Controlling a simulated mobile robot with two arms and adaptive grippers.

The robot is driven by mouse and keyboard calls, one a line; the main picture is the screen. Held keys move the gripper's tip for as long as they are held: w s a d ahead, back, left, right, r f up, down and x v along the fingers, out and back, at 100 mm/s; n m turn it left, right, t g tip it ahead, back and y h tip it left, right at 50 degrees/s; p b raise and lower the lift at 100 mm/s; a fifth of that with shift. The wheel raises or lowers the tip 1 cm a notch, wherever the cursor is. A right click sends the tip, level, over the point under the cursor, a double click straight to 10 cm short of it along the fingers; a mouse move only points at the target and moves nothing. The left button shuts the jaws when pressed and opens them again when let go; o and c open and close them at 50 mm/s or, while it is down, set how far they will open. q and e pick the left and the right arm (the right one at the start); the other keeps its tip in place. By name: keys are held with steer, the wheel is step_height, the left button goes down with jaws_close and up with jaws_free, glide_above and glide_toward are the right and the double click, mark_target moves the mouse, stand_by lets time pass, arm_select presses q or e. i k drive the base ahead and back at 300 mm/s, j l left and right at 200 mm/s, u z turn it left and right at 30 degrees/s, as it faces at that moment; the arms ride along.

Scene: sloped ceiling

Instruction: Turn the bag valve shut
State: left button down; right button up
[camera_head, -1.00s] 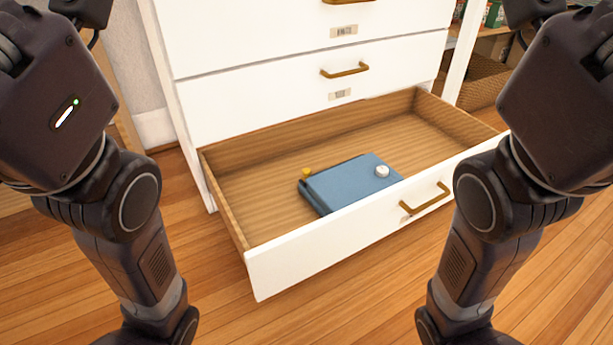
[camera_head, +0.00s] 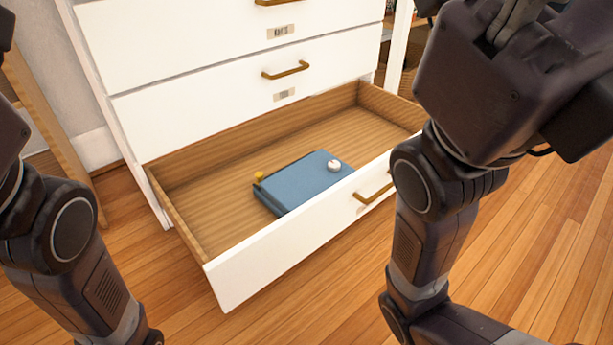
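A flat blue bag (camera_head: 303,183) lies in the open bottom drawer (camera_head: 205,195), near its front panel. A round white valve knob (camera_head: 333,166) sits on top of the bag at its right side. A small yellow piece (camera_head: 258,176) stands at the bag's left corner. Whether the valve is open is too small to tell. Part of my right gripper (camera_head: 515,18) shows at the top right, above and right of the drawer and away from the bag; its fingertips are not clear. My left arm is at the left edge, with its gripper out of view.
The drawer stands out from a white chest (camera_head: 190,95) with closed drawers above. The drawer's front panel (camera_head: 285,255) has a brass handle (camera_head: 374,193). Wooden floor (camera_head: 545,255) is clear at the right. A wooden frame (camera_head: 45,125) stands at the left.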

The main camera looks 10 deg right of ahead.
mark_target(335, 166)
steer(key=i+l+u, duration=0.15)
steer(key=i+l, duration=0.25)
steer(key=i+l+u, duration=0.2)
steer(key=i+l, duration=0.2)
steer(key=l, duration=0.15)
